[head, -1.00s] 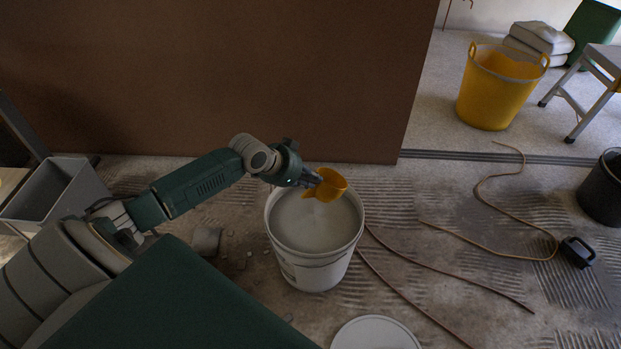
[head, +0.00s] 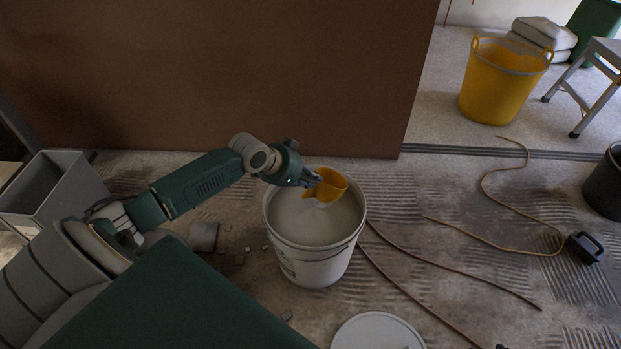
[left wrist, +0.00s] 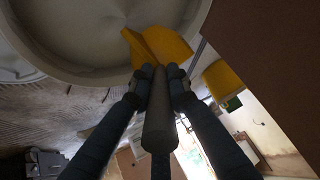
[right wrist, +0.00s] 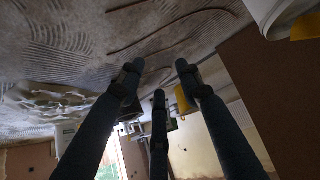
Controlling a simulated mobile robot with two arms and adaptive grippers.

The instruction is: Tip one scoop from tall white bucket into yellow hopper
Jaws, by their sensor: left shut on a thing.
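The tall white bucket (head: 315,266) stands on the floor, with pale grey-white material (head: 308,222) inside. My left gripper (head: 312,178) is shut on the handle of a yellow scoop (head: 332,184) at the bucket's far rim, above the material. In the left wrist view the scoop (left wrist: 158,46) shows beyond the fingertips, against the bucket's inside. I cannot tell whether the scoop is loaded. The yellow hopper (head: 490,92), a tub with two handles, stands far right. My right gripper (right wrist: 158,72) has its fingers apart and nothing between them.
A brown panel (head: 210,75) stands behind the bucket and ends left of the hopper. Cables (head: 490,200) lie across the floor. A white lid (head: 378,333) lies in front of the bucket. A black bucket (head: 606,185) and a stool (head: 598,75) stand at right.

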